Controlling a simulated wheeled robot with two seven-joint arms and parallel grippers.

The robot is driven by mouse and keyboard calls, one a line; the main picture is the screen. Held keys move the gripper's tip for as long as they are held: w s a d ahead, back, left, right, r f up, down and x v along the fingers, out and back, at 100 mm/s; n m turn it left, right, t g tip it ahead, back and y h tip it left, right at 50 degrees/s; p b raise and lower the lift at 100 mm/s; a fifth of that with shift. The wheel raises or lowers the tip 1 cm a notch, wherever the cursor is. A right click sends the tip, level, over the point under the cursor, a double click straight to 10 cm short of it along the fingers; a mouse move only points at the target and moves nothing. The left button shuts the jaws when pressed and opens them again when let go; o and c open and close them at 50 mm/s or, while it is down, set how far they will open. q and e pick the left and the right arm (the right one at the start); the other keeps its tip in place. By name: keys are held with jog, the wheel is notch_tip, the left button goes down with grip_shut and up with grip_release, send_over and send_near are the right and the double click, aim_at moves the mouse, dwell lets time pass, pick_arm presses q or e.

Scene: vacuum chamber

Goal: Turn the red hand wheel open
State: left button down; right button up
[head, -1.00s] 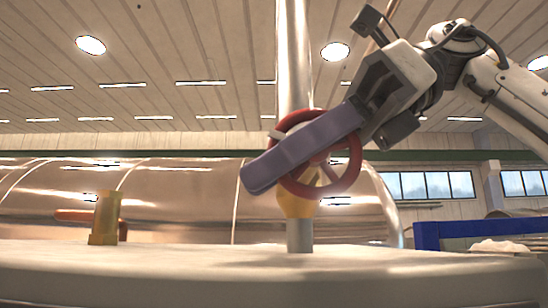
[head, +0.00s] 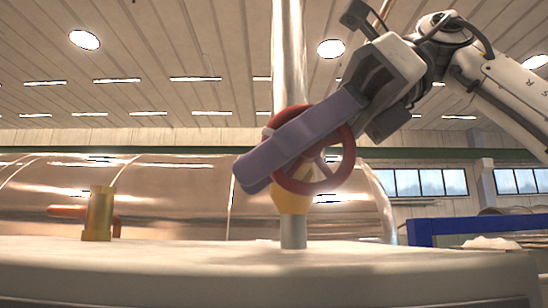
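The red hand wheel (head: 345,163) is mounted on a yellow valve body (head: 292,200) on a vertical metal pipe, near the middle of the head view. My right gripper (head: 248,176) comes in from the upper right. Its long purple finger slants down to the left across the wheel face and hides much of the hub and rim. The finger tip reaches past the wheel's left edge. Only one finger shows clearly, so the gap between the fingers and any contact with the rim cannot be told. My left gripper is out of view.
A brass fitting (head: 98,213) with an orange-red handle (head: 66,211) stands left. A large shiny cylinder (head: 165,200) lies behind. A pale rounded surface (head: 200,265) fills the foreground. A blue frame (head: 470,228) is at right. The space between fitting and wheel is clear.

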jog(key=v, duration=1)
jog(key=shift+r, duration=0.2)
jog(key=shift+d, duration=0.1)
